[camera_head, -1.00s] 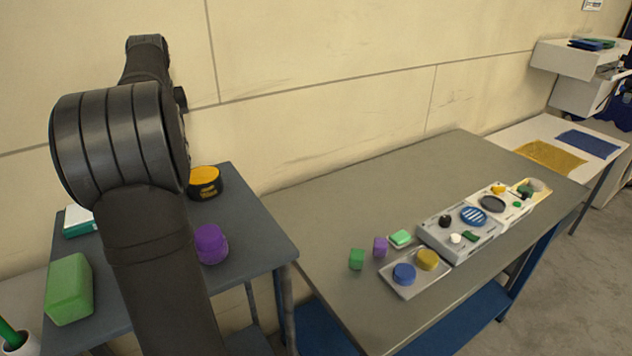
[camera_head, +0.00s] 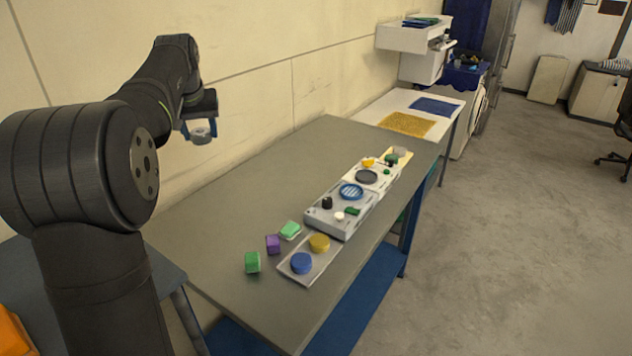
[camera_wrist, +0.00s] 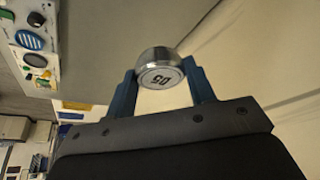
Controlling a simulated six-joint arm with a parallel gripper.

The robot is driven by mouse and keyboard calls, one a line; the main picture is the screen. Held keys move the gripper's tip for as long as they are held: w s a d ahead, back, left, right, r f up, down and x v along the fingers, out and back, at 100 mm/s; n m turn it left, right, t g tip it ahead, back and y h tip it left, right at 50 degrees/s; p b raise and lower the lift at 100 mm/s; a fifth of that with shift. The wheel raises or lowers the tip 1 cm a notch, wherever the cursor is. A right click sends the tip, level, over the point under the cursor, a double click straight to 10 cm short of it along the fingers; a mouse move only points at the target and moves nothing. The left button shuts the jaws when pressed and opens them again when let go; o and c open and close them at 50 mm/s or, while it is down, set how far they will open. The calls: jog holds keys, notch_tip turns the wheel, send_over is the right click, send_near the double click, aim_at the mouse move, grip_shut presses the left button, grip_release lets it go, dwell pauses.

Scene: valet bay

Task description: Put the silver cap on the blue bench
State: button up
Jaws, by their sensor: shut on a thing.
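The silver cap (camera_head: 201,136) is held by my gripper (camera_head: 199,130), high near the wall. In the wrist view the round metal cap (camera_wrist: 158,67) has dark marks like "05" on its face. The two blue fingers of my gripper (camera_wrist: 162,88) are shut on its sides. A long grey table (camera_head: 235,205) with blue legs and a blue lower shelf stands below and right of the gripper. A bench with a blue-grey top (camera_head: 130,262) is at lower left, partly hidden by my arm. I cannot tell which is the blue bench.
On the grey table are a tray (camera_head: 318,266) with blue and yellow discs, panels with knobs (camera_head: 331,222), and green (camera_head: 252,262) and purple (camera_head: 273,244) blocks. The table's back left is clear. A white table (camera_head: 377,112) with mats stands beyond.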

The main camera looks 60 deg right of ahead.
jog(key=shift+s+d+f, duration=0.1)
jog(key=shift+s+d, duration=0.5)
notch_tip(320, 180, down, 18)
jog(key=f, duration=0.1)
send_over(193, 223)
jog(key=s+a, duration=0.1)
notch_tip(193, 223, down, 6)
jog(key=shift+s+f, duration=0.1)
jog(key=shift+f, duration=0.1)
jog(key=shift+a+f, duration=0.1)
jog(key=shift+f, duration=1.9)
jog(key=shift+f, duration=0.2)
jog(key=o, duration=1)
jog(key=shift+c, duration=0.2)
jog(key=v, duration=1.2)
jog(key=shift+r, duration=0.2)
